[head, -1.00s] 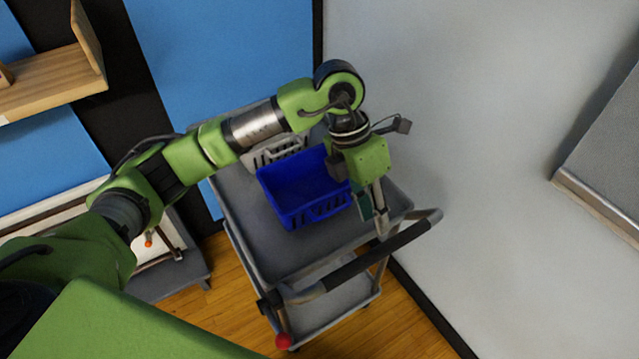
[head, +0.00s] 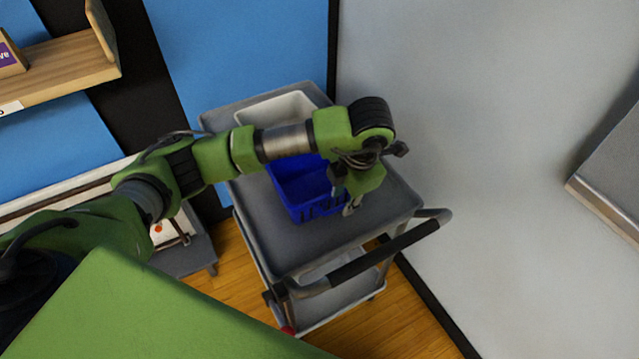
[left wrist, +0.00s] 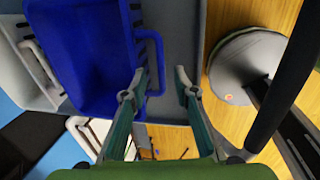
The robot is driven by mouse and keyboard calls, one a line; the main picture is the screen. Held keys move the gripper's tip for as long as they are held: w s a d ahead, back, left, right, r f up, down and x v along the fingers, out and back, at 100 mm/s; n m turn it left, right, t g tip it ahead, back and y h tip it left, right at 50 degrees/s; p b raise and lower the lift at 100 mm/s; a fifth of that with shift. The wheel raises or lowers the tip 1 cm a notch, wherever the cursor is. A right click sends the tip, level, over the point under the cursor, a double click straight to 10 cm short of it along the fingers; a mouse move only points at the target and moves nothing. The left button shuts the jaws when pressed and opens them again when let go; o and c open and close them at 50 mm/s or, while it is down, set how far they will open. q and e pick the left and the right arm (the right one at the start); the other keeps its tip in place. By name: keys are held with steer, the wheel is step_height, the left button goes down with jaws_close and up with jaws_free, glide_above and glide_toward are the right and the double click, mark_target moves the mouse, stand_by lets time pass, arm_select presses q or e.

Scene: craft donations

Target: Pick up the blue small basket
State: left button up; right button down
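The blue small basket (head: 298,186) stands on the top tray of a grey cart, partly hidden by my left arm. In the left wrist view the basket (left wrist: 85,55) fills the left side, with its loop handle (left wrist: 158,55) sticking out toward the fingers. My left gripper (head: 346,194) is at the basket's right side, pointing down. In the left wrist view its fingers (left wrist: 162,76) are spread, with the handle's outer end near the left finger and partly between them. I cannot tell whether they touch. My right gripper is not in view.
A white basket (head: 262,111) stands behind the blue one on the cart (head: 290,245). The cart's dark push handle (head: 368,258) lies at the front right. A grey wall is at the right, and a wooden shelf (head: 60,72) at the upper left. The tray's front part is clear.

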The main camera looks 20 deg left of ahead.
mark_target(341, 206)
arm_select(q)
steer(key=f, duration=0.1)
steer(key=f+p, duration=0.1)
steer(key=f, duration=0.1)
steer(key=shift+a+f, duration=0.3)
steer(key=shift+f, duration=0.05)
steer(key=shift+w+f+p, duration=0.15)
steer(key=shift+f+p, duration=0.15)
steer(key=shift+f, duration=0.25)
jaws_close()
steer(key=shift+r, duration=0.1)
